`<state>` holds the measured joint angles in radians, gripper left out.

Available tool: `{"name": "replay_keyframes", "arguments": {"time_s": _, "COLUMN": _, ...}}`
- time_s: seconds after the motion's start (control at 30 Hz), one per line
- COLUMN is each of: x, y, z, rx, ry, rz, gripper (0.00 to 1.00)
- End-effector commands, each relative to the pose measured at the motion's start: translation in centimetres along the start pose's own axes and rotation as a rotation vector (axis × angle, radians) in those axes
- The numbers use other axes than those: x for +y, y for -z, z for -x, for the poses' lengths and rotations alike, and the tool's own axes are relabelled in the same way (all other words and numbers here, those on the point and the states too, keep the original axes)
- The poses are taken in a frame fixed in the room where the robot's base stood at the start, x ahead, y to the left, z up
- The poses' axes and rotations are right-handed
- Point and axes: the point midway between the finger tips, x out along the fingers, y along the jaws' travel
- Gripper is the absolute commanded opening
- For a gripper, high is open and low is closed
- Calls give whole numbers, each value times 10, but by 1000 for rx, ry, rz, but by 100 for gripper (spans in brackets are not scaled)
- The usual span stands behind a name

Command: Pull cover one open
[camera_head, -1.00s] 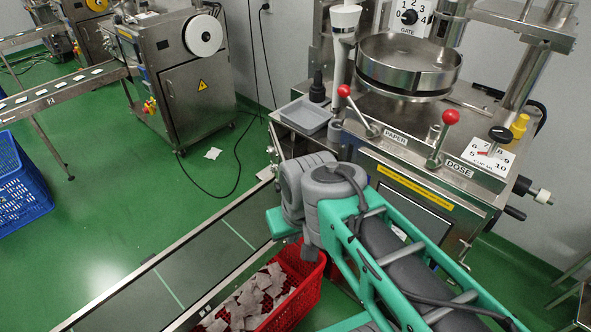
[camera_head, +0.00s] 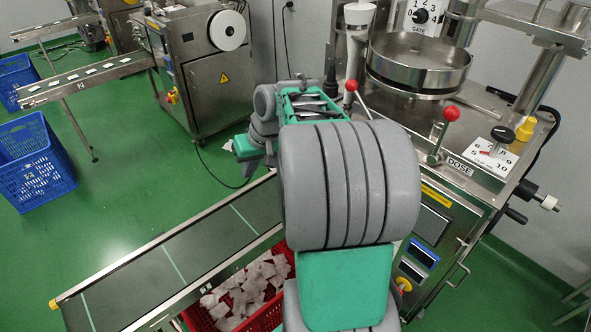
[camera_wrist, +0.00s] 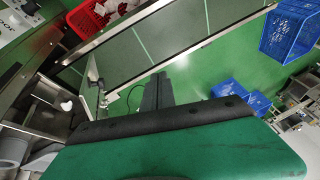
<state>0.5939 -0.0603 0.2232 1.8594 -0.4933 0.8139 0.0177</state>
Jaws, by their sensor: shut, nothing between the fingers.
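The packing machine (camera_head: 440,222) stands at the right in the head view, with a front panel and a bent handle (camera_head: 462,262). I cannot tell which part is cover one. In the wrist view, a metal panel (camera_wrist: 88,98) with a small bright fitting stands left of my gripper (camera_wrist: 158,78), beside a dark recess (camera_wrist: 48,98) in a steel housing. My gripper's dark fingers are together and empty, over the green floor and apart from the panel. In the head view my own arm hides part of the machine front and the fingers.
A conveyor (camera_head: 165,268) runs from the machine to the lower left. A red crate (camera_head: 235,305) of teabags sits beside it. Levers with red knobs (camera_head: 451,114) rise from the machine top. Blue crates (camera_head: 38,165) stand at the left; open floor lies between.

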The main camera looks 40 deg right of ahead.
Motion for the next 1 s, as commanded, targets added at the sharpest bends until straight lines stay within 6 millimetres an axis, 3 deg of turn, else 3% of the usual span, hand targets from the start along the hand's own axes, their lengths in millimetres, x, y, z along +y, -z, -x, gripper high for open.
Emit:
{"name": "replay_keyframes", "arguments": {"time_s": 0.03, "x": 56, "y": 14, "z": -11, "rx": 20, "ry": 27, "rz": -69, "gripper": 0}}
{"name": "replay_keyframes", "arguments": {"time_s": 0.1, "x": 120, "y": 24, "z": -18, "rx": 68, "ry": 70, "rz": -126, "gripper": 0}}
{"name": "replay_keyframes", "arguments": {"time_s": 0.2, "x": 192, "y": 19, "z": -23, "rx": 131, "ry": 118, "rz": -184, "gripper": 0}}
{"name": "replay_keyframes", "arguments": {"time_s": 0.3, "x": 231, "y": 10, "z": -24, "rx": 171, "ry": 143, "rz": -211, "gripper": 0}}
{"name": "replay_keyframes", "arguments": {"time_s": 0.47, "x": 241, "y": 9, "z": -33, "rx": 186, "ry": 154, "rz": -216, "gripper": 0}}
{"name": "replay_keyframes", "arguments": {"time_s": 0.8, "x": 232, "y": 22, "z": -95, "rx": 184, "ry": 152, "rz": -217, "gripper": 0}}
{"name": "replay_keyframes", "arguments": {"time_s": 1.0, "x": 229, "y": 26, "z": -118, "rx": 185, "ry": 150, "rz": -216, "gripper": 0}}
